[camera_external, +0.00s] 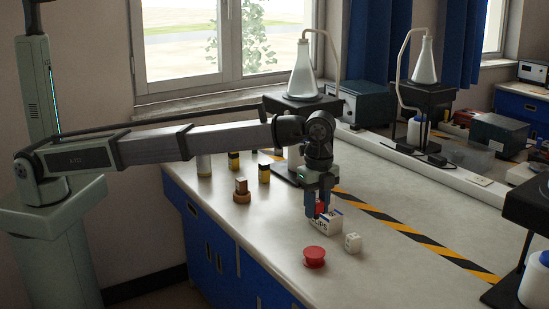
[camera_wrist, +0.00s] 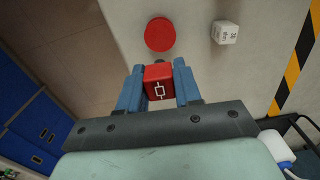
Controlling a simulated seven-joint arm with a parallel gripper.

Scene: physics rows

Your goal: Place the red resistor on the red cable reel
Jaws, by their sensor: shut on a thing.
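The red resistor (camera_wrist: 159,82) is a red block with a white resistor symbol. My gripper (camera_wrist: 158,70) is shut on it, with a blue finger at each side. In the external view the resistor (camera_external: 320,208) shows as a bit of red between the fingers of my gripper (camera_external: 322,207). The red cable reel (camera_external: 314,256) is round and stands on the bench, nearer the camera than my gripper. In the wrist view the reel (camera_wrist: 159,34) lies just beyond the fingertips, apart from the resistor.
A white cube (camera_external: 352,242) stands right of the reel. A white lettered box (camera_external: 326,224) shows just below my gripper; I cannot tell if they touch. A brown block on a round base (camera_external: 241,191) and a yellow-black piece (camera_external: 264,173) stand further left. Black-yellow tape (camera_external: 400,226) crosses the bench.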

